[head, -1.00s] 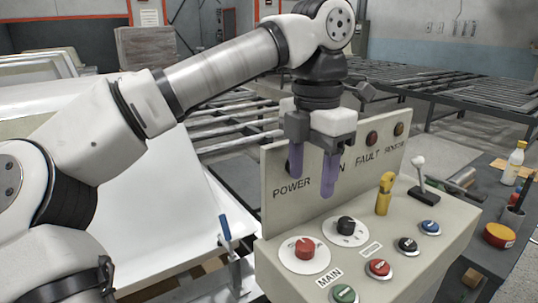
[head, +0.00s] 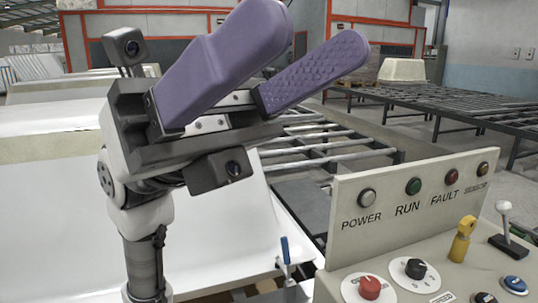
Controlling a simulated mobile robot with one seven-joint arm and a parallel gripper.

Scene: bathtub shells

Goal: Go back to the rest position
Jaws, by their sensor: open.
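My gripper (head: 315,36) is raised in the left and middle of the head view, close to the camera. Its two purple fingers are spread apart and point up and to the right. Nothing is between them. My arm comes up from the bottom left below it. The gripper is clear of the control panel (head: 345,248), which stands at the lower right. The panel carries POWER, RUN and FAULT lamps, a red knob (head: 369,288), a black knob (head: 415,267), a yellow switch (head: 462,240) and a lever (head: 504,215).
White tub shells (head: 50,150) lie at the left, partly behind my arm. A blue-handled lever (head: 285,250) stands left of the panel. Metal rail tables (head: 440,95) fill the back right. A pale tub-shaped block (head: 402,70) rests on one.

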